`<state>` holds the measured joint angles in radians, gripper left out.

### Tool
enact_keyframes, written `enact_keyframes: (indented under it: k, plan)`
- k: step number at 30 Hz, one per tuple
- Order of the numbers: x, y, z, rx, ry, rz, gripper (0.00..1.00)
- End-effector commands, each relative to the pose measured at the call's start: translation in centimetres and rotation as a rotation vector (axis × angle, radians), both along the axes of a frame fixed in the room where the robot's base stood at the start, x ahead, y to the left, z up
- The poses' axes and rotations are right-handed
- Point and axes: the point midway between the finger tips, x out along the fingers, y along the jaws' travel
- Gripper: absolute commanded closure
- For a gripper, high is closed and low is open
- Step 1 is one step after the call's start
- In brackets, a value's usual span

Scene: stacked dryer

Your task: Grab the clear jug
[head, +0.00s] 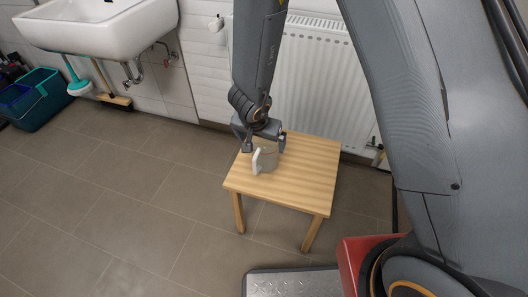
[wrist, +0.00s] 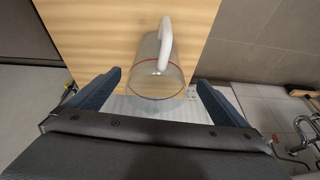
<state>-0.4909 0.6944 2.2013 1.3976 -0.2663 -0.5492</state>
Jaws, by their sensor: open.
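The clear jug (head: 266,160) stands on a small wooden table (head: 310,165), with its white handle facing the left front in the head view. In the wrist view the clear jug (wrist: 152,78) shows its round rim, and its white handle points up and away from my gripper. My gripper (head: 264,146) is open, just above and around the jug's upper part in the head view. In the wrist view my gripper (wrist: 158,84) has one finger on each side of the jug, with a gap at both sides. Whether the fingers reach below the rim is hard to tell.
A white radiator (head: 318,75) is on the wall behind the table. A sink (head: 100,25) hangs at the upper left, with a teal bucket (head: 40,100) and a broom (head: 115,99) below it. The tiled floor left of the table is clear.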

Motion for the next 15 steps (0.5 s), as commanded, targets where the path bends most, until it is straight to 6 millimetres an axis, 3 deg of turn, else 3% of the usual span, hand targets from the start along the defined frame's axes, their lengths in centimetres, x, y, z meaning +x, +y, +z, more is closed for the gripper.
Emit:
enact_keyframes:
  k: [6,15]
  plan:
    - [-0.8,0.3,-2.5,-0.047,0.014,-0.045,0.02]
    - [0.2,-0.1,-5.2,-0.051,0.015,-0.049,0.02]
